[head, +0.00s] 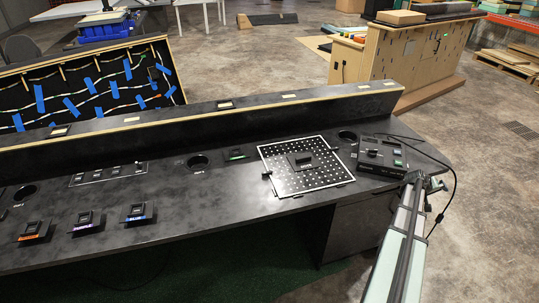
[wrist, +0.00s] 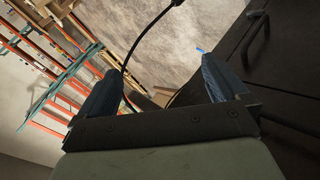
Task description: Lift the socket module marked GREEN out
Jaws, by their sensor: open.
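A green-marked strip with a low dark part (head: 236,155) sits on the black console top, left of the perforated plate; its lettering is too small to read. Similar dark modules marked orange (head: 31,230), purple (head: 85,221) and blue (head: 138,212) stand along the front left of the console. My gripper (head: 425,184) is at the right end of the console, well apart from the green-marked part. In the wrist view my gripper (wrist: 155,75) is open, with two dark fingers spread and nothing between them. No module shows in the wrist view.
The light perforated plate (head: 307,184) carries a dark block (head: 303,161). A black box (head: 382,156) with a small green display and a cable stands beside my arm. Round holes (head: 198,161) open in the console top (head: 215,200). A raised ledge (head: 210,117) runs behind.

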